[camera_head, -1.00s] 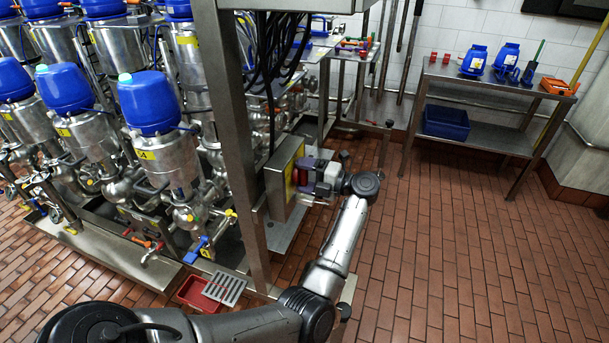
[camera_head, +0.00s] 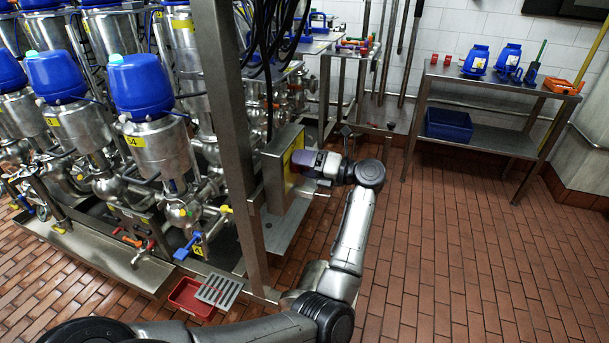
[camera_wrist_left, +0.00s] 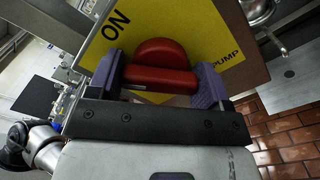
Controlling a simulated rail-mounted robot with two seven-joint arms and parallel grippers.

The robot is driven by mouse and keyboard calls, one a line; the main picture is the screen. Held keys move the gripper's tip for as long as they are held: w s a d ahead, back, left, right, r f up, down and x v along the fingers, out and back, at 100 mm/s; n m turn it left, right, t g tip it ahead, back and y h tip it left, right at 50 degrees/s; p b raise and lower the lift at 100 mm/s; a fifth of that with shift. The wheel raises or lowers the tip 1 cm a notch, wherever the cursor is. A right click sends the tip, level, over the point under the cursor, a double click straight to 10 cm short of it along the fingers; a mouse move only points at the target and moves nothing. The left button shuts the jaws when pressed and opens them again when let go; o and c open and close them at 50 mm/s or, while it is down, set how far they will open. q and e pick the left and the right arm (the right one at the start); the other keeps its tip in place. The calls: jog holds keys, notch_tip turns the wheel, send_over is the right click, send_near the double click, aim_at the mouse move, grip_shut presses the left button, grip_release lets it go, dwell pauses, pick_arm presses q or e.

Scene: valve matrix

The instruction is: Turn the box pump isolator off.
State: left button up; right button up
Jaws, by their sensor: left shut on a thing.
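The box pump isolator is a grey steel box (camera_head: 273,172) on the steel post, with a yellow face plate (camera_head: 292,158). In the left wrist view the plate (camera_wrist_left: 215,45) reads "ON" at upper left and "PUMP" at right. The red knob (camera_wrist_left: 160,77) on it has a round hub and a straight bar. My left gripper (camera_head: 308,161) is at the box face. In the wrist view its purple fingers (camera_wrist_left: 158,82) are at both ends of the bar, shut on it. The knob is hidden in the head view. My right gripper is not in view.
Steel vessels with blue caps (camera_head: 145,85) and pipework fill the left. The steel post (camera_head: 228,130) stands just left of the box, with black cables above. A red tray (camera_head: 190,297) lies on the floor. A steel bench (camera_head: 490,85) is at back right. The tiled floor right is clear.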

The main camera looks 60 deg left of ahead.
pick_arm(q)
jog(key=n+b, duration=0.6)
jog(key=shift+f+n+b, duration=0.25)
jog(key=shift+n+b, duration=0.05)
jog(key=shift+b, duration=0.05)
jog(key=n+b, duration=0.2)
jog(key=shift+r+n, duration=0.1)
jog(key=shift+n, duration=0.3)
jog(key=shift+r+n+b, duration=0.1)
jog(key=shift+n+b, duration=0.8)
jog(key=o, duration=0.9)
